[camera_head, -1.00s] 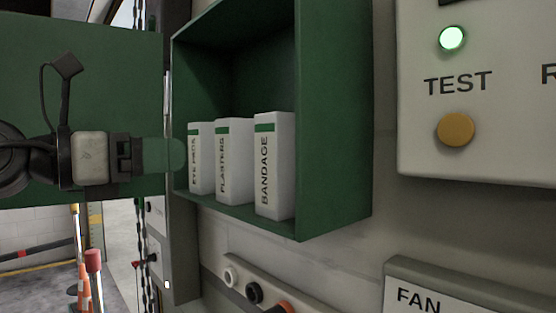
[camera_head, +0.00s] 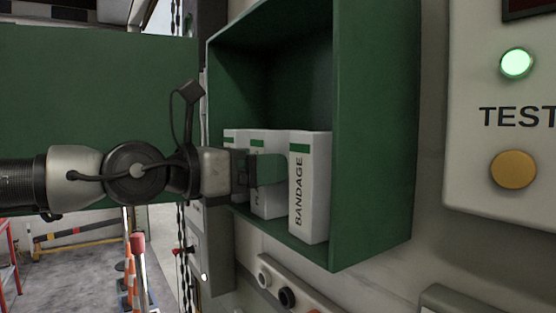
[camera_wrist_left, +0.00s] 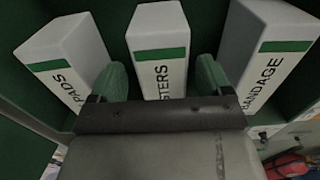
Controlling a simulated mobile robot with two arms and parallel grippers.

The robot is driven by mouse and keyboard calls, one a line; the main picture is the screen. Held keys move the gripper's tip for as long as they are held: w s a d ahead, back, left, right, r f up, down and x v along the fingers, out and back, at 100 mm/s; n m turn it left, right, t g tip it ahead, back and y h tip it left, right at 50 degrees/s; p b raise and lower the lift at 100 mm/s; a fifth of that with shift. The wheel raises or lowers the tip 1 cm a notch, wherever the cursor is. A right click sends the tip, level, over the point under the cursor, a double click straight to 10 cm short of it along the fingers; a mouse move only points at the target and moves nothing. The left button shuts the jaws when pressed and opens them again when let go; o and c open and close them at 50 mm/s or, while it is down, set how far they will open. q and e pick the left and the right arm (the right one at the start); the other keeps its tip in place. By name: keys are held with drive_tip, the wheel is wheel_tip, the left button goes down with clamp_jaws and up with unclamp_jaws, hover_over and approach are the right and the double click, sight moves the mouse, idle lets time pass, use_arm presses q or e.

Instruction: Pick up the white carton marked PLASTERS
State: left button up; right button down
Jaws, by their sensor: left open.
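The white carton marked PLASTERS (camera_head: 268,205) stands upright in the open green cabinet, in the middle of three cartons. My left gripper (camera_head: 272,170) is in front of it and hides most of its lettering in the head view. In the left wrist view, the PLASTERS carton (camera_wrist_left: 158,25) shows between the two green fingertips of the open left gripper (camera_wrist_left: 161,78); only "STERS" is readable. One finger is towards the gap on each side of the carton. I cannot tell whether they touch it. My right gripper is not in view.
The EYE PADS carton (camera_wrist_left: 68,50) stands close on the left and the BANDAGE carton (camera_head: 309,190) close on the right. The green cabinet (camera_head: 375,140) has a side wall to the right. A panel with a TEST button (camera_head: 513,169) is further right.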

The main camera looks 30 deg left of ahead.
use_arm(q)
drive_tip(key=shift+p+x, duration=0.5)
drive_tip(key=shift+x, duration=0.6)
drive_tip(key=shift+w+d, duration=0.4)
drive_tip(key=shift+w, duration=0.15)
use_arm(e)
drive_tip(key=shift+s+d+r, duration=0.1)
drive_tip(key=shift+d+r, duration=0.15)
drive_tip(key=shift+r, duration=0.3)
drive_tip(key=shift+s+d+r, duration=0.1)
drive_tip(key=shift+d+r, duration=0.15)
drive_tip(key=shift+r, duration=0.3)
use_arm(q)
drive_tip(key=shift+s, duration=0.15)
drive_tip(key=shift+c, duration=1.2)
drive_tip(key=c, duration=0.8)
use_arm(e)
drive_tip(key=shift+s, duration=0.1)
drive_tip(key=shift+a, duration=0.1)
